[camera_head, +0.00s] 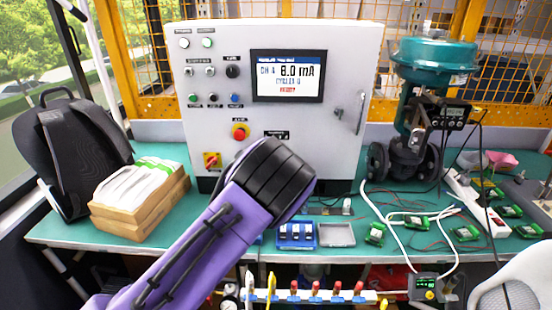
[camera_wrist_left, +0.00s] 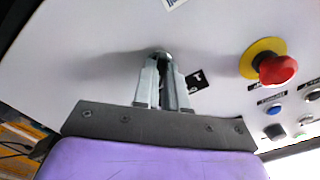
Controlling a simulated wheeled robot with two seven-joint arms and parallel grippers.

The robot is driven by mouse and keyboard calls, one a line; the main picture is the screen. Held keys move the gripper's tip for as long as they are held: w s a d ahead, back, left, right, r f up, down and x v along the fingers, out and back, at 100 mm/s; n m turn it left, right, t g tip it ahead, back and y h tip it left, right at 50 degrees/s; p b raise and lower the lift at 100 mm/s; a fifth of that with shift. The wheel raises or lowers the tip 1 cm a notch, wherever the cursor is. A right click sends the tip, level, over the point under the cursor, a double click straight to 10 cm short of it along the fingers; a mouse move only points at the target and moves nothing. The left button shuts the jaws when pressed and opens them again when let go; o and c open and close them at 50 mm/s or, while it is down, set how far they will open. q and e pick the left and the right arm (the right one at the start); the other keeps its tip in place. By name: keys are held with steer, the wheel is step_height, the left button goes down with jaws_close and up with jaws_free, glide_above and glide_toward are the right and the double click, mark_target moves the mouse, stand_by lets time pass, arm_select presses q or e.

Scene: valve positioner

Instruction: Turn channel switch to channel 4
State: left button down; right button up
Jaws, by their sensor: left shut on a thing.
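The white control panel (camera_head: 340,50) stands on the green bench. My right gripper is not in view.
A red emergency stop (camera_head: 239,132) sits beside the gripper; it also shows in the left wrist view (camera_wrist_left: 277,69). Small buttons and a black rotary knob (camera_head: 232,71) are above it. A valve with teal top (camera_head: 434,55) stands right; boxes (camera_head: 138,210) and backpack (camera_head: 75,150) are left.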

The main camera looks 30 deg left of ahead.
arm_select(q)
steer(key=shift+m, duration=0.3)
stand_by(0.4)
steer(key=c, duration=1.2)
jaws_free()
steer(key=shift+s, duration=0.1)
